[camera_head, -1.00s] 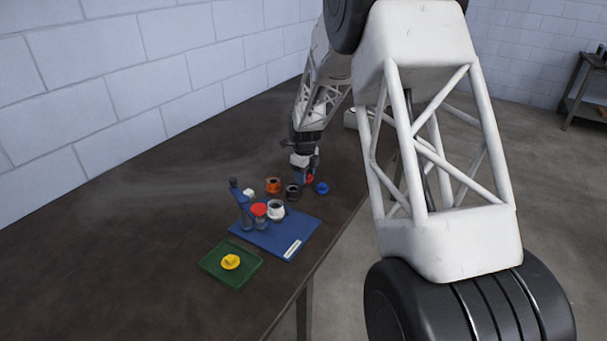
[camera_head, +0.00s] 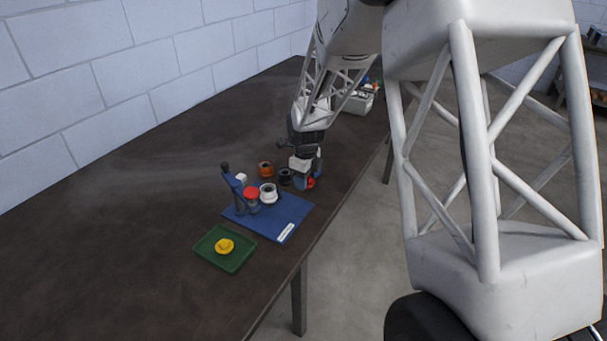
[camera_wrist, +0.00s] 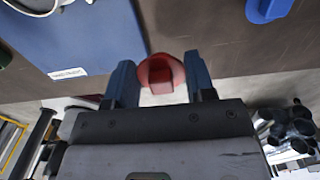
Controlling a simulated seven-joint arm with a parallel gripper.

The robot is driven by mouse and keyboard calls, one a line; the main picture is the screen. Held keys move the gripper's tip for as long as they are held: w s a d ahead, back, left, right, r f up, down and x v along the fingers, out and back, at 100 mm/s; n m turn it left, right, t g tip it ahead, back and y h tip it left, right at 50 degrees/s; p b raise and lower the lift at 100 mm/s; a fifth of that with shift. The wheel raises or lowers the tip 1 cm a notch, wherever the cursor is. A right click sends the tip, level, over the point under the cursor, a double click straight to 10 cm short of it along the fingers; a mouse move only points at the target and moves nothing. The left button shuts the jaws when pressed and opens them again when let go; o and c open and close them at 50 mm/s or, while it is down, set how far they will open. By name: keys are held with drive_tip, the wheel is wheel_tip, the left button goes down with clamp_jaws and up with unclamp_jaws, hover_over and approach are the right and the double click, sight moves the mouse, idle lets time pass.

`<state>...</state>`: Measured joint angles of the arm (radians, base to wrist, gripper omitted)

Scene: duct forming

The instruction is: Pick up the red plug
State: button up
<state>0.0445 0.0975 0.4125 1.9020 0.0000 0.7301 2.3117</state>
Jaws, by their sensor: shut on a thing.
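The red plug (camera_wrist: 162,73) sits between the two blue fingers of my gripper (camera_wrist: 160,78) in the wrist view, and the fingers are shut on it. In the head view my gripper (camera_head: 305,183) points down at the right side of the table, just beyond the blue mat. The red plug (camera_head: 311,183) shows there at the fingertips. Whether its underside touches the table is hard to tell.
The blue mat (camera_head: 290,212) carries a blue upright fixture (camera_head: 234,190), a red-topped piece (camera_head: 251,193) and a white ring (camera_head: 268,193). Black (camera_head: 285,176) and orange (camera_head: 265,169) rings stand behind. A green tray (camera_head: 212,257) holds a yellow piece (camera_head: 224,246). The table's left is clear.

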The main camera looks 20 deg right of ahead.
drive_tip(key=shift+s, duration=0.25)
idle(0.6)
